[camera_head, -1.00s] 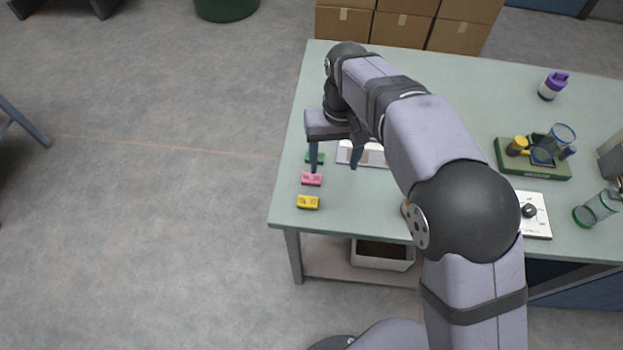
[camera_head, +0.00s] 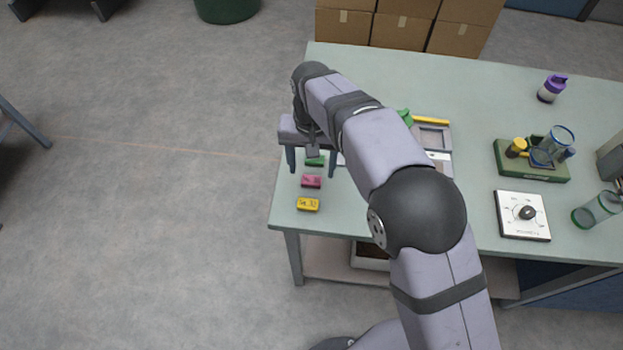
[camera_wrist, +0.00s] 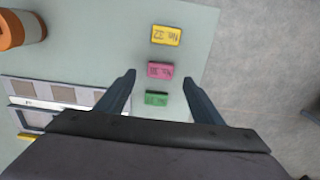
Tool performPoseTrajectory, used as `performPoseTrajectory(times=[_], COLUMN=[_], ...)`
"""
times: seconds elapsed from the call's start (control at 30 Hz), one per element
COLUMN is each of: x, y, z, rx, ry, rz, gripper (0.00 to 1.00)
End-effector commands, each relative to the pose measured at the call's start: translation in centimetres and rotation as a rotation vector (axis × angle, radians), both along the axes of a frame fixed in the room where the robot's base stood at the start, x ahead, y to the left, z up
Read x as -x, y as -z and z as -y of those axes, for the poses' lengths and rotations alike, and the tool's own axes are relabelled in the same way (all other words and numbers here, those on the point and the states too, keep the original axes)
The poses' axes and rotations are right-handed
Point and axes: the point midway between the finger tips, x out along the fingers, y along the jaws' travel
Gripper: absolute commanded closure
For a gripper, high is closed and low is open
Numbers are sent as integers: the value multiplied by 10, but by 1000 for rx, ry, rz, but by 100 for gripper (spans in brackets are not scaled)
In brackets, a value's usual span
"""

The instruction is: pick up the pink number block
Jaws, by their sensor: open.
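The pink number block (camera_head: 311,181) lies on the green-grey table near its left edge, between a green block (camera_head: 315,160) and a yellow block (camera_head: 308,204). My gripper (camera_head: 312,168) is open and empty, above the row of blocks, its fingers to either side of the green block in the picture. In the wrist view the pink block (camera_wrist: 159,70) shows just beyond the fingertips, roughly centred between them. The green block (camera_wrist: 156,98) appears between the fingers and the yellow block (camera_wrist: 166,35) farther out. Markings on the pink block are too small to read surely.
A framed tray (camera_head: 433,135) lies right of the blocks, partly hidden by my arm. A white dial box (camera_head: 523,215), a green tray (camera_head: 533,168) with jars and a purple-topped bottle (camera_head: 552,88) stand farther right.

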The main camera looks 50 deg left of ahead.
Motion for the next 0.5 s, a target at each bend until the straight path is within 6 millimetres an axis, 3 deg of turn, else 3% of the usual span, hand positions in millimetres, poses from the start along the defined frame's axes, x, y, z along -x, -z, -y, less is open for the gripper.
performPoseTrajectory(times=[0.3,0.5], x=[0,0], y=[36,48], z=[0,-1], rx=[5,2], ry=[0,-1], rz=[-2,-1], gripper=[39,39])
